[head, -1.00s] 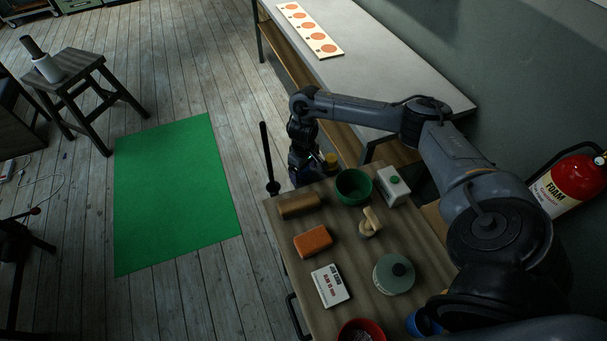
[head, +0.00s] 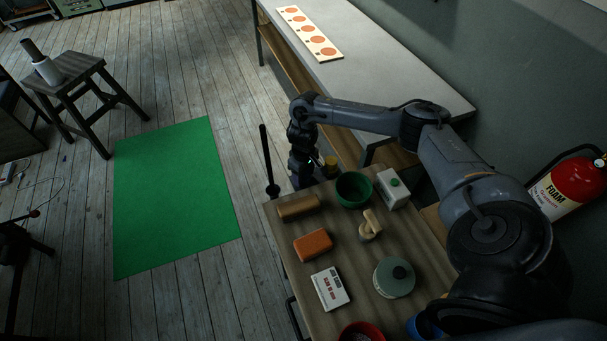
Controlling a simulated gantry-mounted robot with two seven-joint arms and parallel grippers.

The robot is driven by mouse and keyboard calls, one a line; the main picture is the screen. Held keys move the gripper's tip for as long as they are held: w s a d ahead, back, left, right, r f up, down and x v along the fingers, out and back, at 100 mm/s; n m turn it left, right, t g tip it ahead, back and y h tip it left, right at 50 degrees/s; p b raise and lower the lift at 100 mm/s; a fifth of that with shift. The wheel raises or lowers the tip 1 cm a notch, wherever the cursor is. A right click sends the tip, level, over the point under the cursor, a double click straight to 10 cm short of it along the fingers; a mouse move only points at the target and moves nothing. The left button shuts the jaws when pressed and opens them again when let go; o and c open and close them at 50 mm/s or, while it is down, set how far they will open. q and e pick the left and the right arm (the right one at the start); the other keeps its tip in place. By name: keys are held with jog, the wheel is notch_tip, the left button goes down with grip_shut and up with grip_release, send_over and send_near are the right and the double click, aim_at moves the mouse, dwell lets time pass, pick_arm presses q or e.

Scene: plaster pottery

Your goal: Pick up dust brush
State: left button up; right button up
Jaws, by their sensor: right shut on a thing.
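My right gripper (head: 304,178) is at the far left corner of the wooden cart top, pointing down. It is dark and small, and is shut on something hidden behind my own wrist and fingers. I cannot make out a dust brush for certain. A brown block (head: 298,207) lies on the cart top just in front of the gripper, apart from it as far as I can see. A tan piece with an upright knob (head: 370,226) stands near the middle of the cart top. My left gripper is not in view.
A yellow-topped jar (head: 332,164) is close beside my gripper.

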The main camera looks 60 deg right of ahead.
notch_tip(320, 180, up, 4)
jog(key=shift+w+r+p, duration=0.1)
jog(key=shift+p, duration=0.5)
jog(key=s+a+r+p, duration=0.1)
jog(key=s+a+r, duration=0.1)
jog(key=s+a+r+p, duration=0.1)
jog(key=s+a+r, duration=0.1)
jog(key=a, duration=0.1)
jog(key=s+a+r+p, duration=0.2)
jog(key=s, duration=0.1)
jog(key=shift+a+r, duration=0.1)
jog(key=shift+a, duration=0.25)
jog(key=shift+s+a+r, duration=0.3)
jog(key=shift+s+a, duration=0.1)
jog(key=shift+a, duration=0.15)
jog(key=o, duration=0.5)
jog(key=c, duration=0.4)
jog(key=shift+a, duration=0.1)
